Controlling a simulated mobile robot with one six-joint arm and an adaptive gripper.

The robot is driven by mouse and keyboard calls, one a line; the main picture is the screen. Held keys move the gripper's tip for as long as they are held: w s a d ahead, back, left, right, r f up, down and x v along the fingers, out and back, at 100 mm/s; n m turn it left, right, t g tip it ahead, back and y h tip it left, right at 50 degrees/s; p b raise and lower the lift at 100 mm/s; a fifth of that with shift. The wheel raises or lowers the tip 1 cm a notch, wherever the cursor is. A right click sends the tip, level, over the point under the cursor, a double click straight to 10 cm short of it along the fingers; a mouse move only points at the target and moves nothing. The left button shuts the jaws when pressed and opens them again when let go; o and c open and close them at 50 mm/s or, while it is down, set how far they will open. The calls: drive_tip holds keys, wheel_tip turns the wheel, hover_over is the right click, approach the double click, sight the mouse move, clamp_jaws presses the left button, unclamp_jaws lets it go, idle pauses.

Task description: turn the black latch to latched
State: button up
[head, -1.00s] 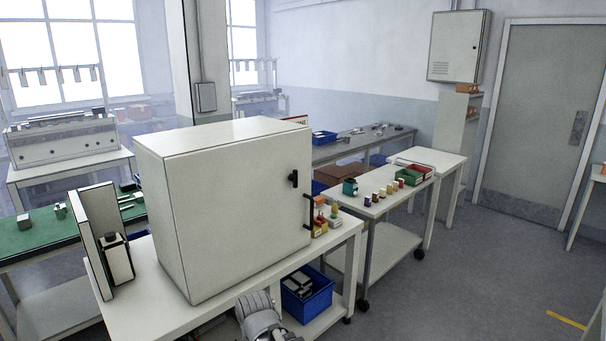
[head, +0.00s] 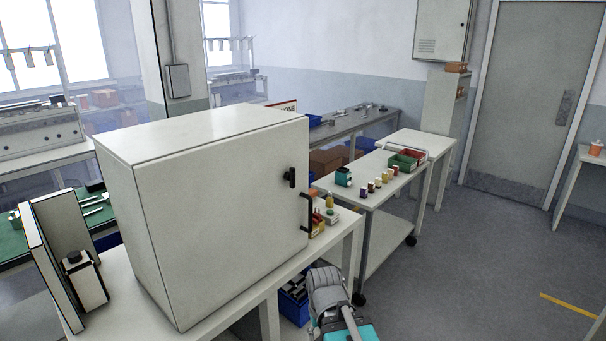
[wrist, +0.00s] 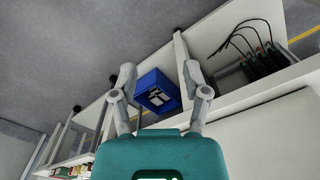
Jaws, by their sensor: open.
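The black latch (head: 290,177) sits on the front door of the white cabinet (head: 215,215), near the door's right edge. It looks roughly upright, with a small part sticking out to the left. A black bar handle (head: 308,215) is below and to the right of it. My gripper (wrist: 160,85) is open and empty in the wrist view, its two fingers spread apart. The latch does not show in the wrist view. In the head view my arm is at the bottom, below and apart from the latch, and the fingertips are not seen there.
The cabinet stands on a white bench (head: 345,250). A blue bin (wrist: 155,90) with pale parts is on the lower shelf. Small coloured items (head: 324,215) sit right of the cabinet. A white cart (head: 375,200) stands behind. The floor at right is clear.

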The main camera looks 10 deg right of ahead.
drive_tip(key=shift+w, duration=0.15)
drive_tip(key=shift+w+a, duration=0.1)
drive_tip(key=w+d+r+n+t+y+p, duration=0.2)
drive_tip(key=w+r+p, duration=0.4)
drive_tip(key=w+r, duration=0.4)
drive_tip(key=w+d+r+n+t+y+p, duration=0.3)
drive_tip(key=w+r+t+p, duration=0.2)
drive_tip(key=w+r, duration=0.5)
drive_tip(key=w+d+r+n+t+y+p, duration=0.2)
drive_tip(key=w+r+p, duration=0.5)
drive_tip(key=w, duration=0.8)
wheel_tip(320, 180, up, 3)
drive_tip(key=shift+d+f+t+y, duration=0.1)
drive_tip(key=shift+d+t+y, duration=0.5)
drive_tip(key=shift+d+t, duration=0.25)
drive_tip(key=shift+w+a+f, duration=0.1)
drive_tip(key=shift+w+a, duration=0.05)
drive_tip(key=shift+w, duration=0.1)
